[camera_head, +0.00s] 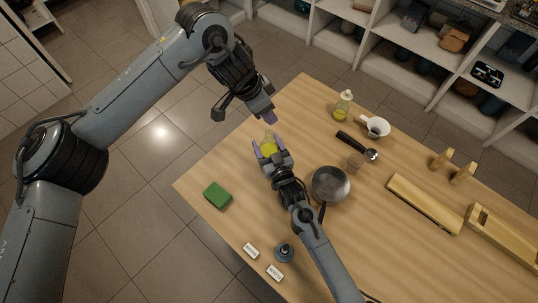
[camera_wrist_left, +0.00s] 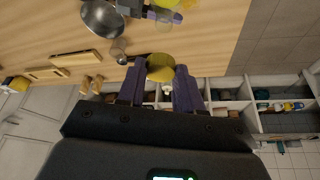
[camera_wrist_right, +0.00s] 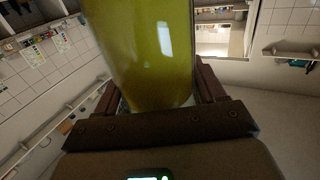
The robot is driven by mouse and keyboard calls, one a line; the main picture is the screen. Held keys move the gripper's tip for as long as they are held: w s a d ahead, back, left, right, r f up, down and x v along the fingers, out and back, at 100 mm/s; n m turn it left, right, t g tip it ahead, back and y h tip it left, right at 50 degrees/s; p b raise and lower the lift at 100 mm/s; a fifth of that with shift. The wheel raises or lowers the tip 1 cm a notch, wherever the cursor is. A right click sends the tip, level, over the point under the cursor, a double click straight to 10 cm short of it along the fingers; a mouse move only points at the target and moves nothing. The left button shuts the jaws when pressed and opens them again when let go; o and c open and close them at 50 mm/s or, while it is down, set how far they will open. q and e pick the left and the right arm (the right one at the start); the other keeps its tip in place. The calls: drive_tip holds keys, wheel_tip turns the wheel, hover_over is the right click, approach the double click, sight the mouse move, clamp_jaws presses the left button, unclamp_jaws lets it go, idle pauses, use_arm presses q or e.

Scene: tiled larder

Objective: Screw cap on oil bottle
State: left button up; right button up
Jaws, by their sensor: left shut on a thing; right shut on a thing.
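The oil bottle (camera_head: 268,148), clear with yellow-green oil, is held over the table's left part by my right gripper (camera_head: 268,153). The bottle fills the middle of the right wrist view (camera_wrist_right: 145,50), between both fingers. My left gripper (camera_head: 267,117) is above and just beyond the bottle in the head view, apart from it. In the left wrist view it is shut on a yellow cap (camera_wrist_left: 160,67) between its purple fingertips. The cap is hidden in the head view. The bottle's neck is not clear to see.
A second oil bottle (camera_head: 342,107), a white cup (camera_head: 375,126), a black-handled tool (camera_head: 356,144) and a grey pan (camera_head: 330,184) stand to the right. A green sponge (camera_head: 217,195) lies at left. Wooden racks (camera_head: 424,204) stand further right. The table (camera_head: 235,238) is bare between sponge and labels.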

use_arm(q)
hover_over(269, 133)
drive_tip(key=shift+s+a+f, duration=0.1)
drive_tip(key=shift+a+f, duration=0.1)
drive_tip(key=shift+f, duration=1.05)
drive_tip(key=shift+a+f, duration=0.2)
drive_tip(key=shift+f, duration=1.05)
drive_tip(key=shift+f, duration=0.9)
drive_tip(key=shift+f, duration=0.55)
drive_tip(key=m+g, duration=0.1)
drive_tip(key=m, duration=0.3)
drive_tip(key=shift+w, duration=0.2)
drive_tip(key=m+g, duration=0.1)
drive_tip(key=m, duration=0.1)
drive_tip(key=shift+m+g+h, duration=0.3)
drive_tip(key=shift+m, duration=0.1)
drive_tip(key=o, duration=1)
